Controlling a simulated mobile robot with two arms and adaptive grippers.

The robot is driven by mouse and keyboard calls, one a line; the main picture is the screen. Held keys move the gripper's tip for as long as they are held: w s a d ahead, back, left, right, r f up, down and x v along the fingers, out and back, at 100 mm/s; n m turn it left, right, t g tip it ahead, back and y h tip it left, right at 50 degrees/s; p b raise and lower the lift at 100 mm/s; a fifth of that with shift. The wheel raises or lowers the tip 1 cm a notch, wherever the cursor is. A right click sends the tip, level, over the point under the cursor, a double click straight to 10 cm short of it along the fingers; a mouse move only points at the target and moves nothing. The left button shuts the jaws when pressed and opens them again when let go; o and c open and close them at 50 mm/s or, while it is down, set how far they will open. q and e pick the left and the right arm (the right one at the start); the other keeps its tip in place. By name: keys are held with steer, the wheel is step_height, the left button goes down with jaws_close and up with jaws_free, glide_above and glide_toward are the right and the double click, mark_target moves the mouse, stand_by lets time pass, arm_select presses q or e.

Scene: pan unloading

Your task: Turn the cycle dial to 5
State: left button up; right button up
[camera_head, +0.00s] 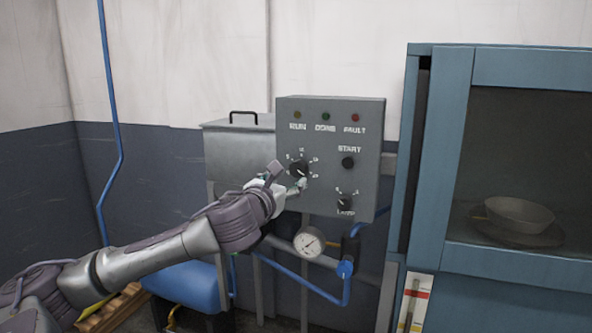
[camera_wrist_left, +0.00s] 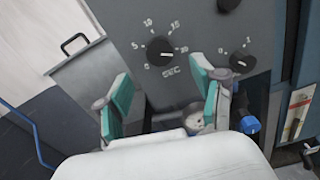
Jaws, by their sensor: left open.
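The cycle dial is a black round knob (camera_head: 299,168) on the grey control panel (camera_head: 325,106), with a ring of white numbers around it. In the left wrist view the dial (camera_wrist_left: 160,51) has 5, 10, 15 and 20 around it and SEC below. A white mark on the knob seems to face the 20 side, but it is small. My left gripper (camera_head: 284,178) is in front of the dial, partly covering it in the head view. In the wrist view its two teal-padded fingers (camera_wrist_left: 163,85) are spread apart, with the dial beyond and between them, not gripped.
A START button (camera_head: 348,162) and a LAMP knob (camera_head: 344,202) sit right of the dial. Below are a gauge (camera_head: 309,242) and blue pipe (camera_head: 318,290). A blue cabinet (camera_head: 520,68) with a bowl-like pan (camera_head: 518,215) inside stands at right.

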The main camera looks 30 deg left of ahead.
mark_target(297, 170)
arm_select(q)
steer(key=x, duration=0.6)
steer(key=shift+w, duration=0.15)
steer(key=shift+w+a+p, duration=0.15)
steer(key=shift+w+p, duration=0.15)
steer(key=shift+w, duration=0.3)
arm_select(e)
steer(key=shift+a+r, duration=0.4)
steer(key=shift+a, duration=0.45)
arm_select(q)
steer(key=shift+c, duration=0.6)
steer(key=c, duration=1)
arm_select(e)
steer(key=shift+d, duration=0.45)
